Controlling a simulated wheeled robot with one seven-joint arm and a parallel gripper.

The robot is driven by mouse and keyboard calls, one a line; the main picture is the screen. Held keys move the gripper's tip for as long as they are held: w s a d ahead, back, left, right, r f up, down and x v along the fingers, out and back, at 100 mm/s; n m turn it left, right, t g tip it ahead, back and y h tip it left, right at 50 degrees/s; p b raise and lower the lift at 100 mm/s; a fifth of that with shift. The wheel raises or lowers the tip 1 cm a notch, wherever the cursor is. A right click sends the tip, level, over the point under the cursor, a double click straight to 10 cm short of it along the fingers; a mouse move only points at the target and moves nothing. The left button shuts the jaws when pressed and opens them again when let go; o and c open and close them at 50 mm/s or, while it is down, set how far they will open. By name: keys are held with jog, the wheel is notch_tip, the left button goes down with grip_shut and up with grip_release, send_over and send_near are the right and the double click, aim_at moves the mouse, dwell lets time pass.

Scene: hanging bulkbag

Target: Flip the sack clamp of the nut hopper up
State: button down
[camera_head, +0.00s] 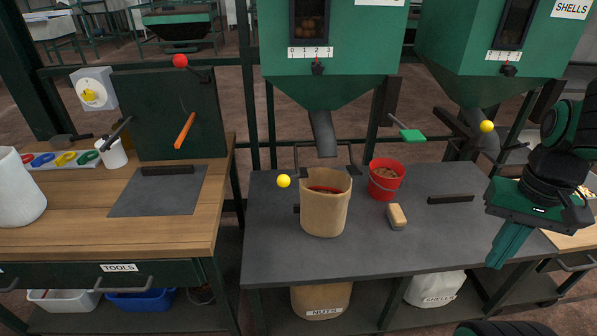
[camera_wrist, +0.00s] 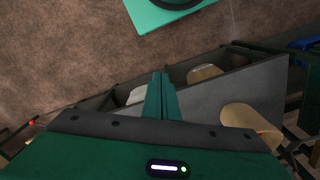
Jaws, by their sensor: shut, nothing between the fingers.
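The nut hopper (camera_head: 330,90) is the green funnel in the middle, with a grey spout (camera_head: 322,133) pointing down. A tan sack (camera_head: 324,212) stands upright on the grey bench below the spout, with dark clamp framework around its top. A yellow ball knob (camera_head: 283,181), apparently the sack clamp's lever end, sits at the sack's left, low beside its rim. My gripper (camera_head: 495,262) is at the right, over the bench's right end, far from the clamp. Its fingers are together and empty, also in the wrist view (camera_wrist: 161,76). A tan sack (camera_wrist: 250,126) shows at the wrist view's right.
A red bucket (camera_head: 385,180), a brush-like block (camera_head: 397,217) and a dark bar (camera_head: 451,199) are on the bench. The shells hopper (camera_head: 490,60) has another yellow knob (camera_head: 486,126). A wooden tool bench (camera_head: 110,235) stands left. The bench's front middle is clear.

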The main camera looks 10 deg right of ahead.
jog(key=shift+w+d, duration=0.1)
jog(key=shift+d, duration=0.2)
jog(key=w+a+m+t+y, duration=0.1)
jog(key=w+a+m+y, duration=0.7)
jog(key=w+a, duration=1.7)
jog(key=w+m, duration=0.3)
jog(key=shift+w+r+m+y, duration=0.2)
jog(key=shift+r+m+y, duration=0.1)
jog(key=shift+m, duration=0.1)
